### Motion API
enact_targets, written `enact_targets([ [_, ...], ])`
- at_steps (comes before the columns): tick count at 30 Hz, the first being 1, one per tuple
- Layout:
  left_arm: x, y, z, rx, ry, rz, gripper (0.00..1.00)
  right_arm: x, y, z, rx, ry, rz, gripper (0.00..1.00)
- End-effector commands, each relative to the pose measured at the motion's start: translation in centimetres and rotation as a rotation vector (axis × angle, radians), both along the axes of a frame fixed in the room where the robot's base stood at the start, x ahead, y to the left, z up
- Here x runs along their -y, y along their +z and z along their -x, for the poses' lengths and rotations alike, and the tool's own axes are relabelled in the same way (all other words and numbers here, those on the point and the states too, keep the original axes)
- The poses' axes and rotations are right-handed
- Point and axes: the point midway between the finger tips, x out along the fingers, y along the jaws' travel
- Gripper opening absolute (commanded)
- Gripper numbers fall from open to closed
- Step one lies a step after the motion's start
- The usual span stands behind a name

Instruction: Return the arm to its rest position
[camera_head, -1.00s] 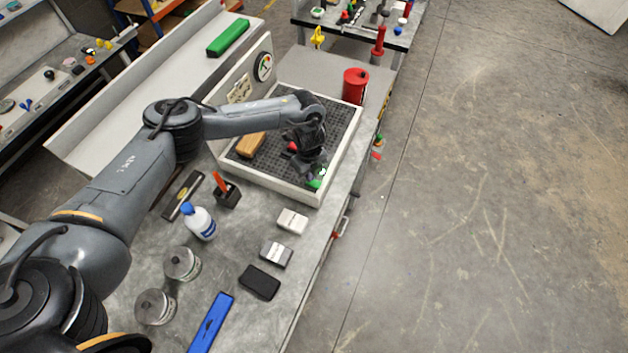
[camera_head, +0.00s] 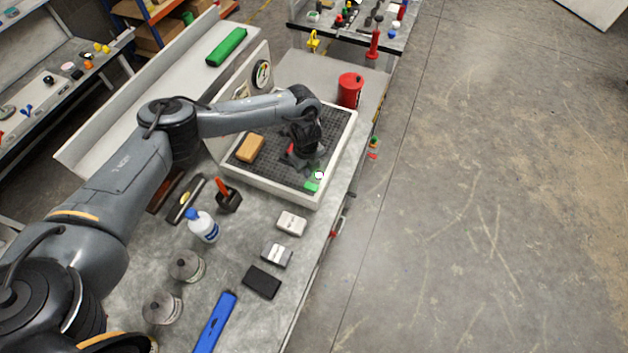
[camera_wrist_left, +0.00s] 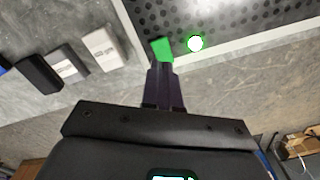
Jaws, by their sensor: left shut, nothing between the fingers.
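My left arm reaches in from the left over the white-rimmed tray (camera_head: 268,190) with a dark perforated floor. My left gripper (camera_head: 297,160) is above the tray's right part, partly hidden by my own wrist. In the left wrist view its fingers (camera_wrist_left: 165,72) are shut with nothing between them. A green piece (camera_head: 311,187) lies at the tray's near right corner, just beyond the fingertips in the wrist view (camera_wrist_left: 161,48). A small white disc with a green edge (camera_head: 319,175) lies beside it. My right gripper is out of view.
An orange-brown block (camera_head: 250,148) lies in the tray. A red can (camera_head: 350,90) stands behind it. In front are a white bottle (camera_head: 203,226), a dark holder (camera_head: 229,200), two metal tins, small boxes and a blue bar (camera_head: 214,322). Open floor lies right of the bench.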

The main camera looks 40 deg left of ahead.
Motion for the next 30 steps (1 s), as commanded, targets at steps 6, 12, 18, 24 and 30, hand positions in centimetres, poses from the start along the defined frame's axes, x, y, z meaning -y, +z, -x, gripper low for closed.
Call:
enact_targets([
  [6,0.6,-0.3,0.1,0.004,-0.008,0.006,0.0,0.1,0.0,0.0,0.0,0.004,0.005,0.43],
  [12,6.4,-2.2,1.1,0.051,-0.07,0.065,0.0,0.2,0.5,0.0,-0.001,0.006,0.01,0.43],
  [18,19.1,-3.8,4.2,0.179,-0.116,0.228,0.0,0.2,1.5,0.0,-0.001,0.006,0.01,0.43],
  [24,30.7,0.1,8.0,0.333,0.037,0.44,0.0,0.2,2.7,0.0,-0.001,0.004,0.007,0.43],
  [30,33.5,6.2,10.4,0.415,0.386,0.566,0.0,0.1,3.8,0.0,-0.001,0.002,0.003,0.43],
])
